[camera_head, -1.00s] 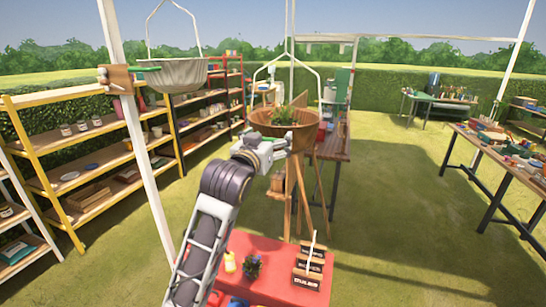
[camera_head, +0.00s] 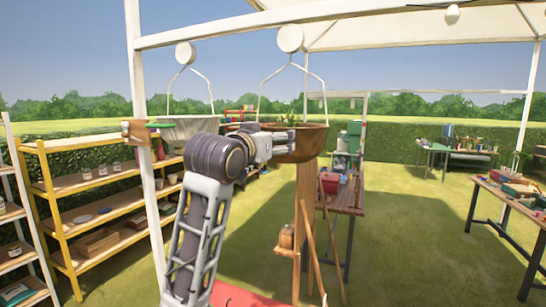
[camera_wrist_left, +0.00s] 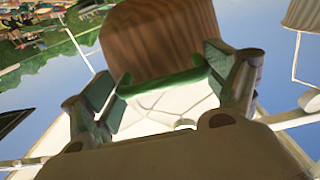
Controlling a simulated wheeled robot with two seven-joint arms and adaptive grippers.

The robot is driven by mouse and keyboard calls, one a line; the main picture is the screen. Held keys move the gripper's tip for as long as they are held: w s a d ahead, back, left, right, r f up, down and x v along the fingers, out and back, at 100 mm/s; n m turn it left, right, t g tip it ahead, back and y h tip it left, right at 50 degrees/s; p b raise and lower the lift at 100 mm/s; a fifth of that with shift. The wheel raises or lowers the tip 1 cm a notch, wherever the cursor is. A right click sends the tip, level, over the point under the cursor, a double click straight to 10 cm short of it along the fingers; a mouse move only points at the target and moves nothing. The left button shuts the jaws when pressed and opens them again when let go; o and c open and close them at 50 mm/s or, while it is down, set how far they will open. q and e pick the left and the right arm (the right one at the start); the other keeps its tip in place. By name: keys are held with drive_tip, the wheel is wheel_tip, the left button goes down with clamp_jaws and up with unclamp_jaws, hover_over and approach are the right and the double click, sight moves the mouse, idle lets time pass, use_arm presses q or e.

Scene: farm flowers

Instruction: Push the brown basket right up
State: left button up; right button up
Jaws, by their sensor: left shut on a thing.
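The brown basket (camera_head: 308,143) is a wooden bowl hanging by two wires from a white round piece (camera_head: 290,38) under the canopy frame, with a little foliage showing above its rim. My left gripper (camera_head: 283,143) is at the left side of the basket in the head view and hides part of it. In the left wrist view, which looks upside down, a green bar (camera_wrist_left: 165,82) lies between the fingers of my left gripper (camera_wrist_left: 163,82), which is shut on it. A brown wood-grained body (camera_wrist_left: 160,35), apparently the basket, is just beyond. My right gripper is out of view.
Yellow shelves (camera_head: 95,205) stand at the left. A wooden post is below the brown basket. Tables stand at the right; the grass between is clear.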

sight(270, 127)
use_arm(q)
drive_tip(key=shift+s+r, duration=0.1)
drive_tip(key=shift+r, duration=1.3)
drive_tip(key=shift+r, duration=0.1)
